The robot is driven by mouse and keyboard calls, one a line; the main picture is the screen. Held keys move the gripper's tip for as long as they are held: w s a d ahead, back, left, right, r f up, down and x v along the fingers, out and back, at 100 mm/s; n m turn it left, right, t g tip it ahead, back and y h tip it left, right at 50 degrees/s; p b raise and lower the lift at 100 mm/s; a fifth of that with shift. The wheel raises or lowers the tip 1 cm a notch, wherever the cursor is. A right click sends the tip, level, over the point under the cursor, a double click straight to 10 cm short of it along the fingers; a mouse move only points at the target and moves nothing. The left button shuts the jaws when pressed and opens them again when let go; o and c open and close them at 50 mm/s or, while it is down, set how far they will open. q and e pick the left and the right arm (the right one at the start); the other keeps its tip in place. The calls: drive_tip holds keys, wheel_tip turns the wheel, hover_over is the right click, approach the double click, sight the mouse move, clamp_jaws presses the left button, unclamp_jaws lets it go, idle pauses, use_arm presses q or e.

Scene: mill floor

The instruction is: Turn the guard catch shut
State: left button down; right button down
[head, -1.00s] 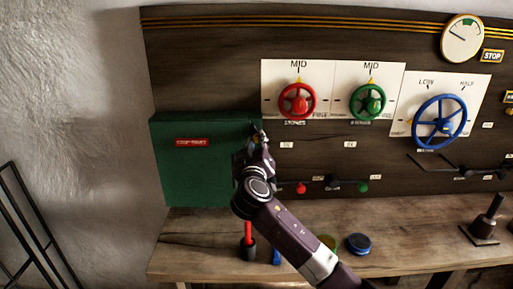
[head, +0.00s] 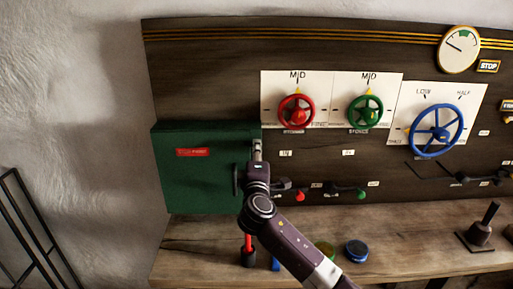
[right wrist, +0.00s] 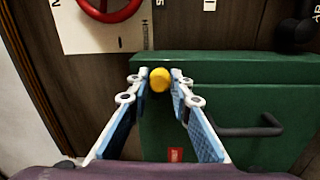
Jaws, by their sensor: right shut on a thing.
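The guard is a green box (head: 200,185) with a red label, mounted at the left end of the dark panel. It also shows in the right wrist view (right wrist: 240,72), with its dark bar handle (right wrist: 235,130). The catch is a small yellow knob (right wrist: 160,80) at the box's edge. My right gripper (right wrist: 159,82) has its blue-padded fingers on either side of the knob and is shut on it. In the head view my right gripper (head: 257,148) covers the catch, so its turn position is hidden there. My left gripper is not in view.
A red wheel (head: 297,111), a green wheel (head: 365,111) and a blue wheel (head: 436,130) are on the panel to the right. Small levers sit below them. The wooden bench (head: 400,235) holds a red-handled tool, a blue disc (head: 357,251) and a dark upright peg (head: 485,226).

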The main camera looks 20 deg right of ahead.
drive_tip(key=shift+n+p, duration=0.6)
drive_tip(key=shift+n, duration=0.8)
drive_tip(key=shift+f, duration=0.15)
drive_tip(key=c, duration=1.7)
unclamp_jaws()
drive_tip(key=shift+a, duration=0.1)
drive_tip(key=shift+c, duration=0.2)
drive_tip(key=shift+s, duration=0.1)
drive_tip(key=v, duration=1.2)
